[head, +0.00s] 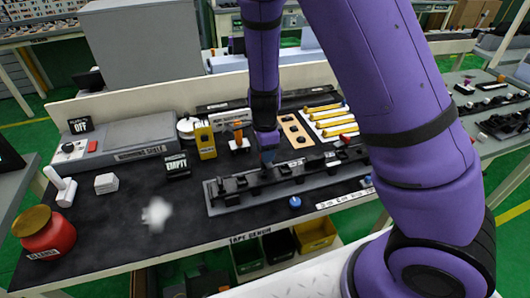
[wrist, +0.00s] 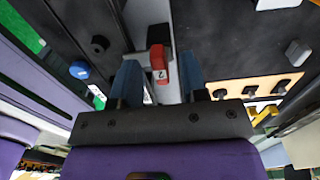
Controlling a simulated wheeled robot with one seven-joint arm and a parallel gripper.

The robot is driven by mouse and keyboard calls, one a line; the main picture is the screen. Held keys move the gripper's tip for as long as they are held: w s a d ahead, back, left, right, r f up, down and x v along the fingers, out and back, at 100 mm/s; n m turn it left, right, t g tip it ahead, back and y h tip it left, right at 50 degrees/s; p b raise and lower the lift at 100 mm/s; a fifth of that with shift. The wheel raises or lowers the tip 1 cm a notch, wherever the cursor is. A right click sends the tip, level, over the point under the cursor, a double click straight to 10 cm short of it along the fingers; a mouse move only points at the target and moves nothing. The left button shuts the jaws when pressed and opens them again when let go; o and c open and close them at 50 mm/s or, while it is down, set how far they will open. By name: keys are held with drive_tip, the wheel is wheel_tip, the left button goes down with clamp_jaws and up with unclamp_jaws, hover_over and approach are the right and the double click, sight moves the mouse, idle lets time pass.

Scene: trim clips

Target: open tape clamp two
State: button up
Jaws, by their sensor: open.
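A red clamp tab marked 2 (wrist: 159,66) shows in the wrist view on a light grey block, between my two blue fingers. My gripper (wrist: 158,68) is open around the tab, and I see a gap on both sides of it; contact is not clear. In the head view my gripper (head: 268,158) points down over the long grey fixture (head: 228,208) that carries a row of black clamps. My arm hides part of the fixture, and the red tab cannot be made out there.
A blue knob (head: 295,202) stands in front of the fixture. Behind it are a tan board (head: 295,130) and several yellow-handled tools (head: 335,120). A yellow box (head: 205,140), an EMPTY sign (head: 177,166) and a red jar (head: 45,233) stand to the left.

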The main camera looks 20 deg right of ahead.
drive_tip(key=shift+f, duration=0.45)
clamp_jaws()
